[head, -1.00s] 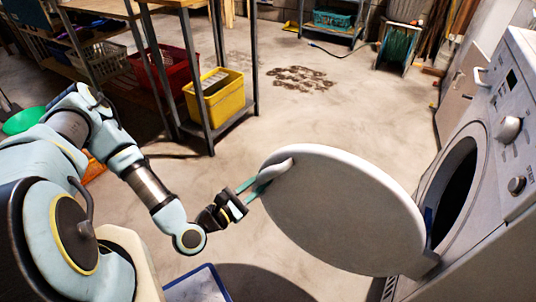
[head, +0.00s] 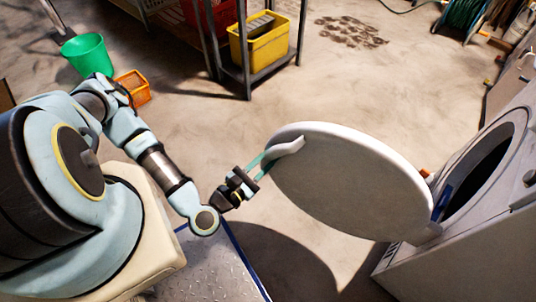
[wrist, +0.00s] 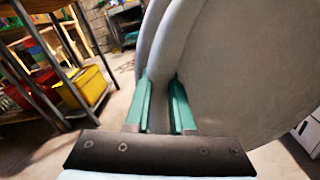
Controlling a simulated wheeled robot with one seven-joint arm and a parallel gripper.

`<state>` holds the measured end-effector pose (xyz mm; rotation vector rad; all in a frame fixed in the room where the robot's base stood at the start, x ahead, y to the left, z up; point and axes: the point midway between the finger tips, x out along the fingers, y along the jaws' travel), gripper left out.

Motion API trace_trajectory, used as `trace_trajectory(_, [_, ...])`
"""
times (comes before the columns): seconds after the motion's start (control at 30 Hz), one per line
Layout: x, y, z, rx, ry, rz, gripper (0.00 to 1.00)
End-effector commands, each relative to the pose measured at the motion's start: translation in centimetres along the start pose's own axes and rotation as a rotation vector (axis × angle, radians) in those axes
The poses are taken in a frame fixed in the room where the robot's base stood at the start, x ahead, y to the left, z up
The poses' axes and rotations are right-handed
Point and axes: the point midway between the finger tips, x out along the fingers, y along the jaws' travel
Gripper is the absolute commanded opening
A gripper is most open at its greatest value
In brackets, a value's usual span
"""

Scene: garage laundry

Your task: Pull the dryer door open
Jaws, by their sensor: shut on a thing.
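The round white dryer door (head: 350,185) stands swung wide out from the dryer (head: 470,235), hinged at its right edge. The dryer's dark round opening (head: 475,182) is exposed. The door's handle (head: 286,148) is a pale curved bar near its upper left edge. My gripper (head: 261,165) is at the handle, with its green fingers reaching it from the left. In the wrist view the two fingers (wrist: 162,105) lie on either side of the handle (wrist: 158,70), shut on it. The door face (wrist: 240,70) fills the right of that view. The fingertips are partly hidden.
A metal shelf with a yellow bin (head: 258,42) stands at the back. A green bucket (head: 87,54) and an orange basket (head: 133,87) are on the floor at upper left. A blue-edged metal plate (head: 205,262) lies below my arm. The middle floor is clear.

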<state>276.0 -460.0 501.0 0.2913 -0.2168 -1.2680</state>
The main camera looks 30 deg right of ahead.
Motion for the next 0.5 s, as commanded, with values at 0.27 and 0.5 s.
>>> trace_trajectory(0.27, [0.01,0.00,-0.02,0.000,0.000,-0.001,0.34])
trace_trajectory(0.5, [-0.33,0.02,-0.04,0.000,0.001,0.000,0.34])
